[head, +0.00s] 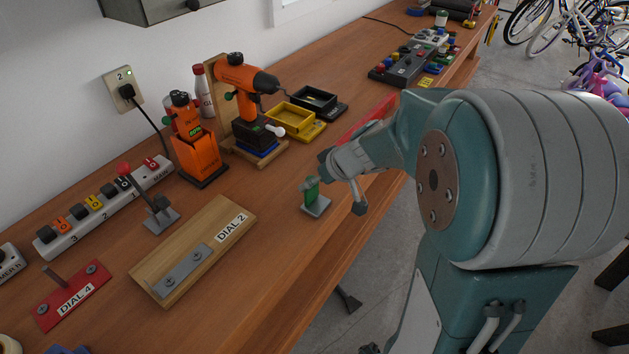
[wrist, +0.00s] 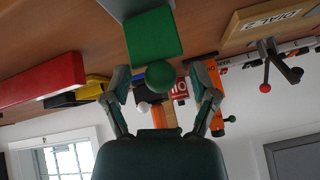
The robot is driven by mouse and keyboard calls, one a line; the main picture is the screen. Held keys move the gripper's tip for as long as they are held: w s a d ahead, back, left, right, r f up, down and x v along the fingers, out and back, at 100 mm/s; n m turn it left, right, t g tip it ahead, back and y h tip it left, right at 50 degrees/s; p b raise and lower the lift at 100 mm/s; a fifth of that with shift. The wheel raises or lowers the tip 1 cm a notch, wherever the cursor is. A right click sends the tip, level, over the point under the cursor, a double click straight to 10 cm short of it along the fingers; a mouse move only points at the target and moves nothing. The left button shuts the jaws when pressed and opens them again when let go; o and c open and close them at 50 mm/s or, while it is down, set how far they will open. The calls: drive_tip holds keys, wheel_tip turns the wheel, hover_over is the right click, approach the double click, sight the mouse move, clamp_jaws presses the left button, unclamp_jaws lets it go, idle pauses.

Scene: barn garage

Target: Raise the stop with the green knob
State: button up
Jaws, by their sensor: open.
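A green block (head: 311,193) on a small grey plate (head: 317,207) stands near the table's front edge in the head view. In the upside-down wrist view, the green block (wrist: 152,36) has a round green knob (wrist: 160,75). My gripper (head: 340,186) is right beside the block in the head view. In the wrist view my gripper (wrist: 162,78) is open, with one finger on each side of the knob and a visible gap to each. I see no contact with the knob. In the head view my gripper partly hides the block.
An orange drill (head: 246,76) on a wooden stand and an orange device (head: 193,140) are behind, both with small green knobs. Yellow (head: 296,120) and black (head: 316,99) trays, a red bar (head: 368,118) and the DIAL 2 board (head: 228,211) are nearby.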

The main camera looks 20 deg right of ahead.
drive_tip(key=shift+r, duration=0.1)
drive_tip(key=v, duration=1.1)
drive_tip(key=shift+s+d+r, duration=0.2)
drive_tip(key=shift+s, duration=0.05)
drive_tip(key=s+a+m+h, duration=0.2)
drive_tip(key=s+a, duration=0.2)
drive_tip(key=s, duration=0.4)
drive_tip(key=s+a+m+h, duration=0.2)
drive_tip(key=s+a, duration=0.1)
drive_tip(key=s, duration=0.4)
drive_tip(key=shift+s+a+r+h, duration=0.4)
drive_tip(key=shift+r, duration=0.05)
